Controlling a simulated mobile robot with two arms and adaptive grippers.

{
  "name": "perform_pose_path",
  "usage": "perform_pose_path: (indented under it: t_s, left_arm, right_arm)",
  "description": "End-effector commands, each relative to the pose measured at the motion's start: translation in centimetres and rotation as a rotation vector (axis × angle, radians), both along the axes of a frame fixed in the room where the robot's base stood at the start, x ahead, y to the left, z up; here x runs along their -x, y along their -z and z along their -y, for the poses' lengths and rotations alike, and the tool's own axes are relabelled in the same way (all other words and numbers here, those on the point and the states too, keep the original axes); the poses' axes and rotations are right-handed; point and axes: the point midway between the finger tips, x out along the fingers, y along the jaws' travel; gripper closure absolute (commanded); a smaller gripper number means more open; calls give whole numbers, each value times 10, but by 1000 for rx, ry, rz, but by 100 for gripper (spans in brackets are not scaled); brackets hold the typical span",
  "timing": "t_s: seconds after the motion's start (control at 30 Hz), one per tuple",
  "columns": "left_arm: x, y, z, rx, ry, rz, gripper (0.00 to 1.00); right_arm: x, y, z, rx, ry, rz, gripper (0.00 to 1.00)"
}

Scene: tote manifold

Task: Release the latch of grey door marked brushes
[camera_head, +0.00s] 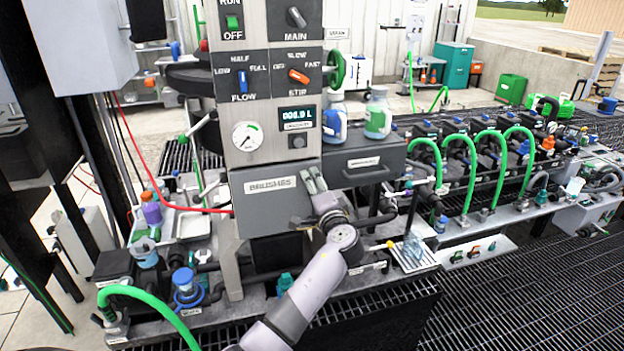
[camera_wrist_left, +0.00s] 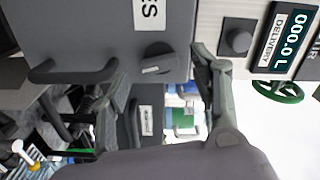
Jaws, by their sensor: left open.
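The grey door marked BRUSHES (camera_head: 262,205) is on the front of the grey column in the head view, and looks shut. Its label shows partly, as "ES", on the door (camera_wrist_left: 105,30) in the wrist view. The dark latch knob (camera_wrist_left: 158,58) sits on the door, with a dark bar handle (camera_wrist_left: 75,72) beside it. My left gripper (camera_head: 312,180) is open at the door's right edge and hides the latch in the head view. In the wrist view my left gripper (camera_wrist_left: 165,75) has its fingers on either side of the knob, with no clear contact. My right gripper is not in view.
Above the door is a control panel with a digital display (camera_head: 297,117). A grey drawer (camera_head: 363,160) stands just right of my gripper, with bottles on top. Green hoses (camera_head: 470,165) and fittings fill the right bench. A white tray (camera_head: 190,228) lies left.

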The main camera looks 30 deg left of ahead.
Motion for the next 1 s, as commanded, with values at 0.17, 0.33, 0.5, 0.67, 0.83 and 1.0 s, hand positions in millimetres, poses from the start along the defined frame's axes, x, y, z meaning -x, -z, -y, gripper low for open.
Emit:
perform_pose_path:
  t_s: [0.17,0.33,0.5,0.67,0.83,1.0]
  left_arm:
    - [-11,-1,-13,-1,0,-1,43]
    - [-14,1,-16,1,0,0,43]
    - [-14,1,-16,1,1,0,43]
    - [-14,1,-16,1,1,0,53]
    - [-14,1,-16,1,1,0,64]
    - [-14,1,-16,1,1,0,75]
  right_arm:
    - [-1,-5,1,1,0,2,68]
    - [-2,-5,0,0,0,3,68]
    - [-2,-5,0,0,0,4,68]
    - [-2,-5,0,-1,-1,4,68]
    - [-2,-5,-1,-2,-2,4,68]
    - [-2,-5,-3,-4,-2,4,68]
